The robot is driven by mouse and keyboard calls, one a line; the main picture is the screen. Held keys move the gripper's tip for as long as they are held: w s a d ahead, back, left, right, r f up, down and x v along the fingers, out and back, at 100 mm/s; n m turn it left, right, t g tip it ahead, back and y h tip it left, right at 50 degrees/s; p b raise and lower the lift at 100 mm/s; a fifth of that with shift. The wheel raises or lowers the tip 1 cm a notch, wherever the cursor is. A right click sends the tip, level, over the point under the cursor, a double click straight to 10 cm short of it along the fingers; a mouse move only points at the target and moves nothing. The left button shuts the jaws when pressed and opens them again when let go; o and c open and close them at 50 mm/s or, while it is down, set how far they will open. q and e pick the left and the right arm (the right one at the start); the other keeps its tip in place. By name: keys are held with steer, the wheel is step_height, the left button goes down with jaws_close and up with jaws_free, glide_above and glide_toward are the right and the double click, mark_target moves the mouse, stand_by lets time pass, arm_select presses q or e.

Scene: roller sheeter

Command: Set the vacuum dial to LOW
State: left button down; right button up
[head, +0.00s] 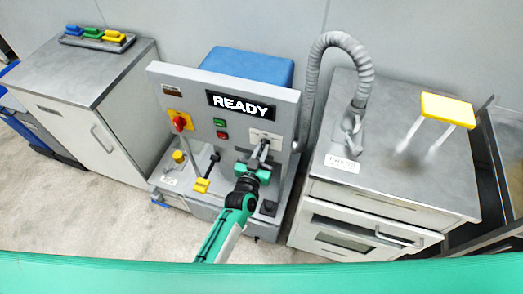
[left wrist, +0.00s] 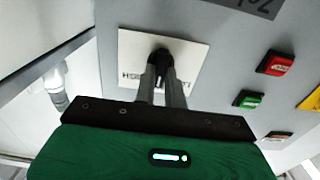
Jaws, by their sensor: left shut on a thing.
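The vacuum dial (left wrist: 161,56) is a small dark knob on a white label plate (left wrist: 130,42), seen turned around in the left wrist view. In the head view, the white plate (head: 266,138) is on the right part of the machine's grey panel. My left gripper (left wrist: 163,66) has both grey fingers closed around the knob. In the head view my left gripper (head: 262,153) reaches up to the panel from the front. The fingers cover much of the knob and part of the lettering, so I cannot tell which setting it points at. My right gripper is out of view.
Green (head: 219,122) and red (head: 222,136) buttons sit left of the plate, with a red and yellow switch (head: 180,121) further left. A display (head: 241,105) reads READY. A lever with a yellow handle (head: 201,185) stands below. A grey hose (head: 340,40) rises at right.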

arm_select(q)
steer(key=shift+n, duration=0.3)
steer(key=shift+a+n+b, duration=0.15)
steer(key=shift+n+b, duration=0.95)
steer(key=shift+n, duration=3)
steer(key=c, duration=1.5)
jaws_free()
steer(key=shift+w, duration=0.1)
steer(key=shift+o, duration=0.2)
